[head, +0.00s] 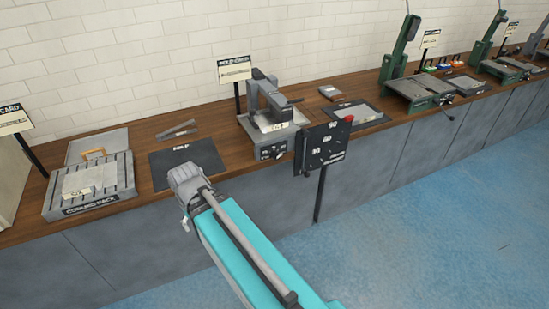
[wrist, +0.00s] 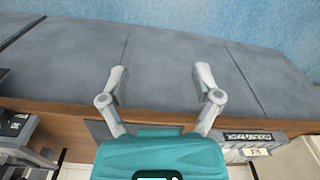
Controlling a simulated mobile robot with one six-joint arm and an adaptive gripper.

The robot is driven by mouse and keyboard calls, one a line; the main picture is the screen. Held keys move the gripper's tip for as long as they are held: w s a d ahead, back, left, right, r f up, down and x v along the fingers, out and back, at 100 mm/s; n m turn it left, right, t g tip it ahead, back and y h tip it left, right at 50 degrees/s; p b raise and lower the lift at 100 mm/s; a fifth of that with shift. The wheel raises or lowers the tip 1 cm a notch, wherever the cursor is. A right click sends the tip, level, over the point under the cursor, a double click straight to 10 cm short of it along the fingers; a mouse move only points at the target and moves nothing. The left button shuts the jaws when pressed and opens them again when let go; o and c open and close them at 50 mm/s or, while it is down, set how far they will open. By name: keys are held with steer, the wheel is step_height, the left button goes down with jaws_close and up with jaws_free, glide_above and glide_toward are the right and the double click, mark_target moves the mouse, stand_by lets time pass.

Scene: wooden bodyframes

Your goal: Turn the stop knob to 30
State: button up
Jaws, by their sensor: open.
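A dark upright panel (head: 322,148) with white number marks, 90 and 60 among them, stands on a post at the counter's front edge in the head view. A small red knob (head: 348,118) shows at its upper right edge; I cannot tell whether this is the stop knob, nor its setting. My gripper (wrist: 160,85) is open and empty in the wrist view, its fingers over the grey cabinet fronts. In the head view my arm's end is left of the panel and apart from it, and the fingers are not clear there.
The wooden counter (head: 222,132) carries a grey press-like machine (head: 268,105) behind the panel. A dark mat (head: 188,160) and a cooling rack (head: 92,188) are to the left. Green machines (head: 400,60) stand to the right. The blue floor (head: 440,220) in front is clear.

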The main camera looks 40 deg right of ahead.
steer(key=w+d+f+m+t+y+b, duration=0.4)
steer(key=w+d+f+m+b, duration=0.2)
steer(key=m+b, duration=0.3)
steer(key=m+t+h+b, duration=0.9)
steer(key=m+t+b, duration=0.65)
steer(key=m, duration=1.55)
glide_toward(277, 158)
step_height(277, 158, up, 2)
steer(key=s+g+b, duration=0.2)
steer(key=s+b, duration=0.1)
steer(key=shift+a+r, duration=0.15)
steer(key=shift+a, duration=0.15)
steer(key=shift+w, duration=0.25)
steer(key=shift+x, duration=6.75)
steer(key=shift+a+f, duration=0.15)
steer(key=shift+f, duration=0.05)
steer(key=shift+c, duration=0.3)
